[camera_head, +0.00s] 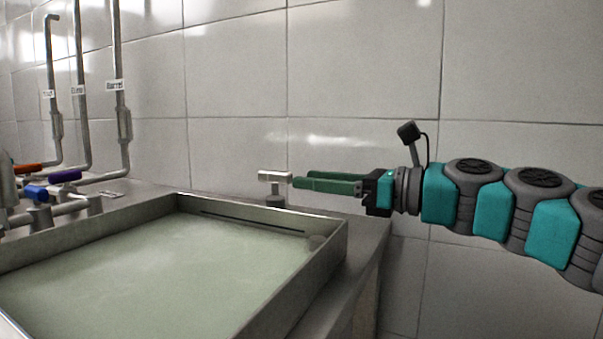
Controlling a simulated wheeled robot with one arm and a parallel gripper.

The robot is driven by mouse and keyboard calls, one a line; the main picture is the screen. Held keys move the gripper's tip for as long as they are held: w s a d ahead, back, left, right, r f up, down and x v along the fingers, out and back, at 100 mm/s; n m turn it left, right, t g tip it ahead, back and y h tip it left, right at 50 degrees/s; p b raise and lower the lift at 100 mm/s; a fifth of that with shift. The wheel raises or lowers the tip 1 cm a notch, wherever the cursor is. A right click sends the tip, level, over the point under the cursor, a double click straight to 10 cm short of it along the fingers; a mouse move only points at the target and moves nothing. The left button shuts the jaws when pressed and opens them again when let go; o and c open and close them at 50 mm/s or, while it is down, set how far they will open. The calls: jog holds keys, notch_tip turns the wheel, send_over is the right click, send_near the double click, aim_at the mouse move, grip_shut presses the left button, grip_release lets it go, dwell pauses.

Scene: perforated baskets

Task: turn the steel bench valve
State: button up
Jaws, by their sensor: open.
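The steel bench valve (275,177) stands on the bench behind the far right part of the basin. It has a pale, bar-like handle on a short dark round base (276,200). My gripper (296,181) comes in from the right, level with the handle, its green fingers pointing left. The fingers are open, with a narrow gap between them. Their tips are at the right end of the handle; I cannot tell whether they touch it. No object shows between the fingers.
A steel basin (328,255) with greenish liquid fills the front left. Labelled pipes (122,120) with an orange, a blue (36,192) and a purple handle (65,176) stand at the left. A tiled wall (360,70) closes the back. Right of the bench is free room.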

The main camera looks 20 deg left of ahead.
aim_at(259, 174)
jog(key=shift+w+a, duration=0.15)
jog(key=shift+a, duration=1.8)
jog(key=shift+w+a, duration=0.1)
jog(key=shift+a, duration=1.85)
grip_shut()
